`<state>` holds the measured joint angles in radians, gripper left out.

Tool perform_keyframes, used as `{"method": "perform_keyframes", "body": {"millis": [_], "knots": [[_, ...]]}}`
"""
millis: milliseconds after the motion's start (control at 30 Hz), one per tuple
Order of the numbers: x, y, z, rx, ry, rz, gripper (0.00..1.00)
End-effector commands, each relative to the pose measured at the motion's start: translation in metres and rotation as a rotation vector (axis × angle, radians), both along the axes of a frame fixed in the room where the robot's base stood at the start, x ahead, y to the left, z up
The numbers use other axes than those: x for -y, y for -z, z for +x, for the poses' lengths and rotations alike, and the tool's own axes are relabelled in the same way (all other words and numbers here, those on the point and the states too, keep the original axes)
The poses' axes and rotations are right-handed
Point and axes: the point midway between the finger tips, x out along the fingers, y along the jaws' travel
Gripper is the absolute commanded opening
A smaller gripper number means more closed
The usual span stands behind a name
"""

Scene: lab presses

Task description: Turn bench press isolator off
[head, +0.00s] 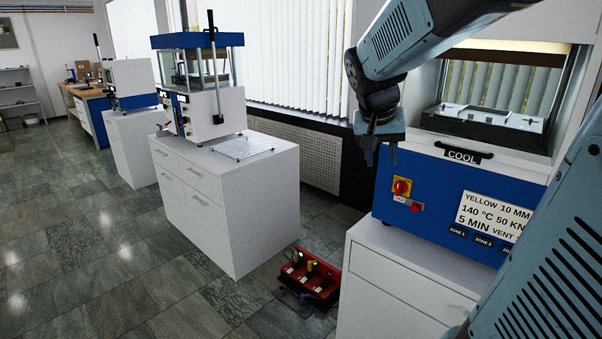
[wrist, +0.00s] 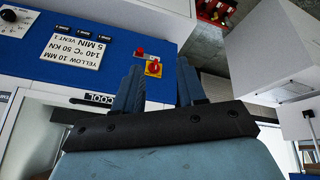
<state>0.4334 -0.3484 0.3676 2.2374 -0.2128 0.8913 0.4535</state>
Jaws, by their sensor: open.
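A red rotary isolator knob on a yellow plate (head: 401,188) sits on the blue front of the near press (head: 457,177), with a red switch (head: 416,207) below it. The wrist view, turned upside down, shows the isolator (wrist: 153,68) between the lines of my fingers, with the red switch (wrist: 140,52) beside it. I cannot read the knob's setting. My gripper (head: 380,155) is open and empty, above and left of the isolator in the head view, apart from it. Its two blue fingers also show in the wrist view (wrist: 160,66).
A label (head: 492,214) and a COOL handle (head: 461,155) are on the near press. A smaller press (head: 212,100) stands on a white cabinet (head: 228,200) in the middle. A red box with lights (head: 309,277) lies on the floor between cabinets. Floor at left is clear.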

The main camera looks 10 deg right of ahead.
Motion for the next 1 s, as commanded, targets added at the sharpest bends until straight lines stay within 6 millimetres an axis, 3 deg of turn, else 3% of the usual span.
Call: {"method": "perform_keyframes", "body": {"millis": [200,500,700,1000], "knots": [[0.039,0.014,0.066,-0.008,0.163,0.013,0.40],[0.101,0.037,0.137,0.031,0.365,0.088,0.40],[0.128,0.043,0.160,0.061,0.445,0.132,0.40],[0.140,0.059,0.168,0.068,0.467,0.144,0.40]]}}
